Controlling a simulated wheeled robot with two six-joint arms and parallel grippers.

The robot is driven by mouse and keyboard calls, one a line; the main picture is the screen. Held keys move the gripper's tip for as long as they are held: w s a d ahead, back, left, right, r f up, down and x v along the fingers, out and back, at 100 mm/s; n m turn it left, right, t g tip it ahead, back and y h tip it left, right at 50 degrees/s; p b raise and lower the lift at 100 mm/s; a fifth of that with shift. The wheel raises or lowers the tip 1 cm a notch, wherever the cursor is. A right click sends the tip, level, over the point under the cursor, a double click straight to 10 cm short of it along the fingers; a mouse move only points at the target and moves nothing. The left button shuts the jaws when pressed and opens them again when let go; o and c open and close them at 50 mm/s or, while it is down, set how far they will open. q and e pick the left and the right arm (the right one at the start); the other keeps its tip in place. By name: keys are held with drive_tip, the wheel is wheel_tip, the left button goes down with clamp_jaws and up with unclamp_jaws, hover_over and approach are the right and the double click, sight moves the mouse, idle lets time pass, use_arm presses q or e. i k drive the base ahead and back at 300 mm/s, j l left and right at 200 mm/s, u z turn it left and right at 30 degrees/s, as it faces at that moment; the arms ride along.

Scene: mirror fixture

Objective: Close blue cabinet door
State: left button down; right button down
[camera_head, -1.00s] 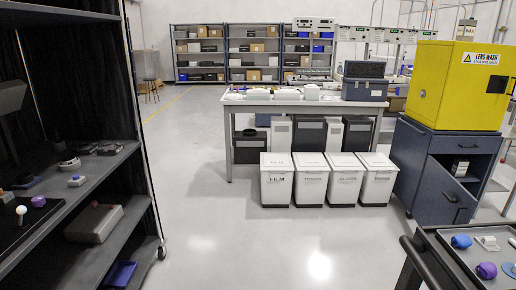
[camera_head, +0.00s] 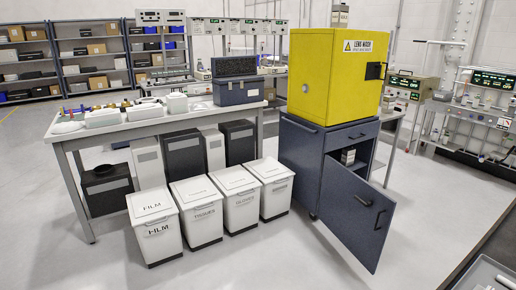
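The blue cabinet (camera_head: 300,165) stands right of the workbench, with a drawer near its top. Its blue door (camera_head: 352,208) is hinged at the cabinet's left front side and swung wide open toward me, with a dark handle on it. The compartment behind the door shows a small white item (camera_head: 348,156) inside. A yellow lens wash box (camera_head: 335,78) sits on top of the cabinet, its door shut. Neither of my grippers is in view.
Several white lidded bins (camera_head: 155,222) stand on the floor left of the cabinet, before the workbench (camera_head: 75,146). A dark-edged cart or surface (camera_head: 480,255) fills the lower right corner. Floor is clear in front of the bins and door.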

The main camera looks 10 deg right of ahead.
sight(363, 231)
drive_tip(key=i+j+z, duration=0.1)
drive_tip(key=i+z, duration=0.35)
drive_tip(key=i+j+z, duration=0.15)
drive_tip(key=i+z, duration=0.25)
drive_tip(key=i+j+z, duration=0.2)
drive_tip(key=z, duration=0.25)
drive_tip(key=i+j, duration=0.85)
